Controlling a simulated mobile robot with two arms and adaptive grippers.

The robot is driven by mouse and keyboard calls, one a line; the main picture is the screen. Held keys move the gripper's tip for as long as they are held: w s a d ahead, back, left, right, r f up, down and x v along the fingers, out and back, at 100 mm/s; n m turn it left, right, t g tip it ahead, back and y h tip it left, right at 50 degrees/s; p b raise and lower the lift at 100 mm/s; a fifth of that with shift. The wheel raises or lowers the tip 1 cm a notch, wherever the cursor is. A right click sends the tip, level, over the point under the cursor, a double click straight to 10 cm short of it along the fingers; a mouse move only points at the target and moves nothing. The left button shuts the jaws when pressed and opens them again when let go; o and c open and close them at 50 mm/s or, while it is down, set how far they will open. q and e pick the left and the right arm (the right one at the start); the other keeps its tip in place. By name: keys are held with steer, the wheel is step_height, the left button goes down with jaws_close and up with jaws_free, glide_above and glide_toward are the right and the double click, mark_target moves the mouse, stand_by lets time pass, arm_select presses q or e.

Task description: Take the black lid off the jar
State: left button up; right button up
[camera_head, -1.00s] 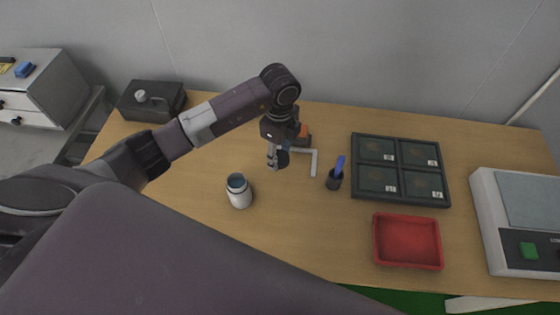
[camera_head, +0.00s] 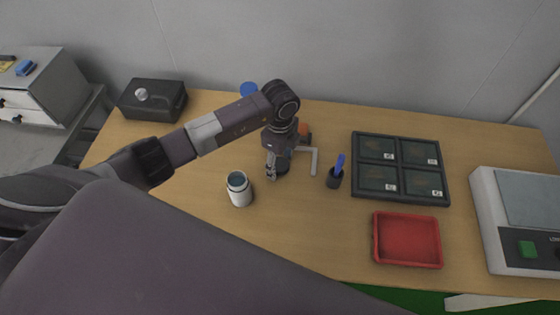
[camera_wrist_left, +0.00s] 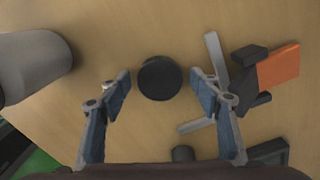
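The white jar (camera_head: 239,192) stands upright on the table with its top open and no lid on it; part of it also shows at the left of the left wrist view (camera_wrist_left: 35,65). The round black lid (camera_wrist_left: 159,78) lies apart from the jar, to its right in the head view (camera_head: 283,168). My left gripper (camera_wrist_left: 160,88) is open around the lid, with a gap between each finger and the lid. In the head view, the left gripper (camera_head: 275,170) is low over the table and partly covers the lid. My right gripper is not in view.
Close to the lid are a pale L-shaped piece (camera_head: 314,162) and a black and orange item (camera_wrist_left: 278,68). A dark cup with a blue item (camera_head: 335,178), a black divided tray (camera_head: 400,168) and a red tray (camera_head: 407,240) stand further right. Table in front of the jar is clear.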

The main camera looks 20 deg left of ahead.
mark_target(280, 164)
arm_select(q)
steer(key=shift+r, duration=0.3)
step_height(280, 164, up, 12)
steer(key=b, duration=0.2)
steer(key=shift+f, duration=0.15)
